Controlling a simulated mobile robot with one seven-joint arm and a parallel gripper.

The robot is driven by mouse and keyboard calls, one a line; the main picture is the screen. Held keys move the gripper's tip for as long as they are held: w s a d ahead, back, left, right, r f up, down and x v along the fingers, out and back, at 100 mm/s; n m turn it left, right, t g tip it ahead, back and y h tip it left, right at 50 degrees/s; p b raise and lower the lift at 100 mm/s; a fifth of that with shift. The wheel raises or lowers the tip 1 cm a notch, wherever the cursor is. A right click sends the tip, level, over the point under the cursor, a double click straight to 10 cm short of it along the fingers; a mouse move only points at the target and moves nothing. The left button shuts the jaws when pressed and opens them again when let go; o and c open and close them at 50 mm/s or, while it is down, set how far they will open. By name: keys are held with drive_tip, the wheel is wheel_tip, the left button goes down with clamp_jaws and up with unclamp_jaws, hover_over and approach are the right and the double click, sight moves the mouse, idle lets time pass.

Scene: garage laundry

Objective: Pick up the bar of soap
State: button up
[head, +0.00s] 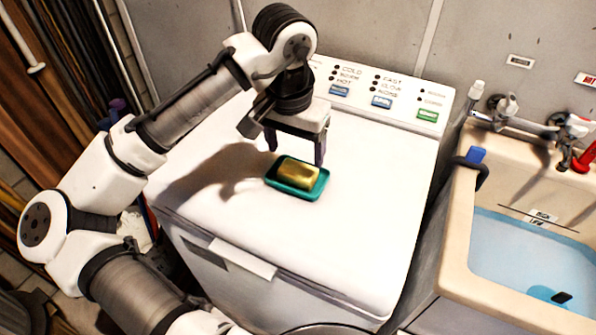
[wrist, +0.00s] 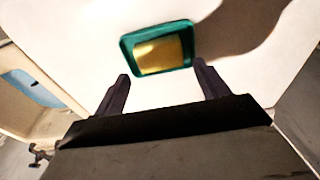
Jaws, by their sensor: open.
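The bar of soap (head: 298,177) is a yellow block lying in a teal soap dish (head: 284,186) on top of the white washing machine. In the wrist view the soap (wrist: 160,56) lies in the dish (wrist: 127,45), ahead of the fingertips and between their lines. My gripper (head: 296,156) is open and empty, with its fingers pointing down above the machine's lid, close to the far side of the dish. In the wrist view the two dark fingers of my gripper (wrist: 162,70) are wide apart. Neither finger visibly touches the soap or the dish.
The washing machine's lid (head: 360,230) is otherwise clear. Its control panel (head: 375,95), with coloured buttons, rises behind my gripper. A sink (head: 455,240) with blue water stands at the right, with taps (head: 503,106) on the wall above. Long boards (head: 25,90) lean at the left.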

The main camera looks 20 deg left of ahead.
sight(298, 169)
drive_tip(key=shift+w+d+f+p, duration=0.1)
drive_tip(key=shift+f+p, duration=0.1)
drive_tip(key=shift+f, duration=0.7)
drive_tip(key=shift+w+a+f+p, duration=0.1)
drive_tip(key=shift+f+p, duration=0.1)
drive_tip(key=shift+f, duration=0.65)
drive_tip(key=shift+w+d+f+p, duration=0.1)
drive_tip(key=shift+f+p, duration=0.1)
drive_tip(key=shift+f, duration=0.7)
drive_tip(key=c, duration=0.7)
drive_tip(key=shift+r, duration=0.15)
wheel_tip(298, 169, up, 20)
drive_tip(key=shift+f+b, duration=0.2)
drive_tip(key=shift+b, duration=0.4)
